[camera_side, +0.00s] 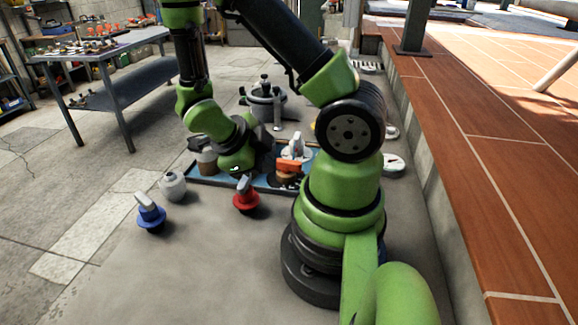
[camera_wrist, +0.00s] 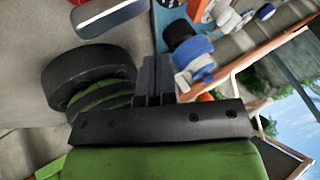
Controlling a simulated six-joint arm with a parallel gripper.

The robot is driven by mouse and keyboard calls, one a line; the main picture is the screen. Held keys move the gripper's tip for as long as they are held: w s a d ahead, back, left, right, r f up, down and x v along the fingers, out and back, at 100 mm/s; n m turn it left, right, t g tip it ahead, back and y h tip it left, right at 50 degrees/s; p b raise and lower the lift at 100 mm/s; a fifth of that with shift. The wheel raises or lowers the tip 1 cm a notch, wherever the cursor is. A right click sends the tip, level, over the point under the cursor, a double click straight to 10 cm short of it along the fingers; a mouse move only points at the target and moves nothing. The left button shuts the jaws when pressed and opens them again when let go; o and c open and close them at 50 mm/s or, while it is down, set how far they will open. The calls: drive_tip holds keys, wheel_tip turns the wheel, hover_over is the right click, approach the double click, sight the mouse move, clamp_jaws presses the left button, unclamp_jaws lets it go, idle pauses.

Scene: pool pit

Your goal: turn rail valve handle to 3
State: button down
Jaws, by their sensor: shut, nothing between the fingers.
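A blue rail (camera_side: 215,181) lies on the floor in front of my arm in the side view, with several fittings on it. One fitting has an orange handle (camera_side: 289,167), and a white handle (camera_side: 296,146) stands just behind it. I cannot tell which is the rail valve handle, or read any number marks. My gripper (camera_wrist: 155,75) shows in the wrist view with its dark fingers together and empty. A blue and white knob (camera_wrist: 192,55) appears just right of the fingertips. I see no clear contact. In the side view my wrist hides part of the rail and the fingertips.
Loose on the floor are a blue knob with a grey handle (camera_side: 150,213), a red knob (camera_side: 245,195) and a whitish round jar (camera_side: 172,186). A grey pot (camera_side: 266,100) stands behind the rail. A tiled ledge (camera_side: 480,150) borders the right; a workbench (camera_side: 110,75) stands back left.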

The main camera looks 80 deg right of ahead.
sight(296, 168)
drive_tip(key=x, duration=0.7)
drive_tip(key=shift+s+f, duration=0.15)
drive_tip(key=d, duration=0.3)
drive_tip(key=shift+d, duration=0.6)
drive_tip(key=shift+s+d, duration=0.3)
drive_tip(key=shift+d, duration=0.3)
